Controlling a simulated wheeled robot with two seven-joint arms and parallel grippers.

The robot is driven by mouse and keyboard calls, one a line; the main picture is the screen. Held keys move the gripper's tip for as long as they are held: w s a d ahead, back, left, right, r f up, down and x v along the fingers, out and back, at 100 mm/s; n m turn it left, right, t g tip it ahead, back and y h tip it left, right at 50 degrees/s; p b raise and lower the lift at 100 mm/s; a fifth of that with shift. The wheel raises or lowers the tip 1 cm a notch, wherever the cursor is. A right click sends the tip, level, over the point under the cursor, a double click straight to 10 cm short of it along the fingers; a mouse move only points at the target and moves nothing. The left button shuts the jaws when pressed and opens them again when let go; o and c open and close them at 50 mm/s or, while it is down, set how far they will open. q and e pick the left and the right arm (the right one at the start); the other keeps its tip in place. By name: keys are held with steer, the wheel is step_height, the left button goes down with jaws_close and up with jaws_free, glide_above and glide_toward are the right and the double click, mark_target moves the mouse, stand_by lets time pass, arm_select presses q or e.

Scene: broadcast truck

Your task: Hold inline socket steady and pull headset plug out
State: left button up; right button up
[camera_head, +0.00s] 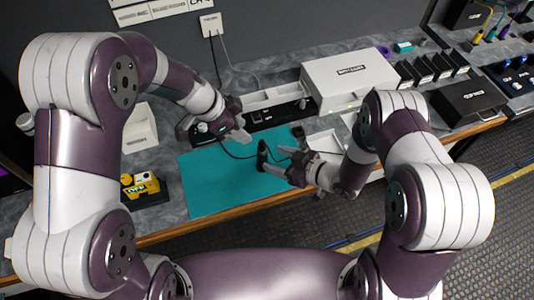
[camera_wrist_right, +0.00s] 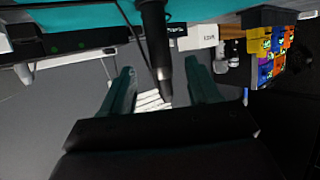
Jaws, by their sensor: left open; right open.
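A small black upright piece (camera_head: 262,155) stands on the teal mat (camera_head: 210,195). A thin black cable runs by it, and I cannot tell socket from plug at this size. In the right wrist view a dark cylinder (camera_wrist_right: 156,45), apparently the same piece, reaches between the finger tips. My right gripper (camera_head: 279,163) is open, just right of the piece; its two fingers also show in the wrist view (camera_wrist_right: 163,82), on either side of the cylinder without gripping it. My left gripper (camera_head: 214,137) is open and empty, above the mat's back edge, left of the piece.
A white box (camera_head: 348,80) and black modules stand at the back right. A yellow and black item (camera_head: 140,187) stands left of the mat. A black strip panel (camera_head: 275,115) lies behind the mat. The mat's front left is clear.

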steer(key=x, duration=0.8)
arm_select(q)
steer(key=shift+a, duration=0.1)
arm_select(e)
steer(key=c, duration=1.1)
arm_select(q)
steer(key=shift+o, duration=0.8)
steer(key=shift+s, duration=0.1)
arm_select(e)
steer(key=shift+o, duration=0.2)
arm_select(q)
steer(key=m+g+y, duration=0.1)
steer(key=m+g, duration=0.1)
steer(key=m, duration=0.3)
glide_above(261, 141)
steer(key=d, duration=0.1)
steer(key=shift+s+r, duration=0.1)
steer(key=shift+r, duration=0.3)
arm_select(e)
steer(key=shift+a, duration=0.1)
arm_select(q)
steer(key=f+m+y, duration=0.1)
steer(key=f, duration=0.2)
steer(key=f+m+y, duration=0.1)
steer(key=f+m, duration=0.1)
steer(key=f, duration=0.1)
steer(key=a+f+m+y, duration=0.1)
steer(key=f, duration=0.2)
steer(key=shift+f+m+g, duration=0.2)
steer(key=shift+m+g, duration=0.1)
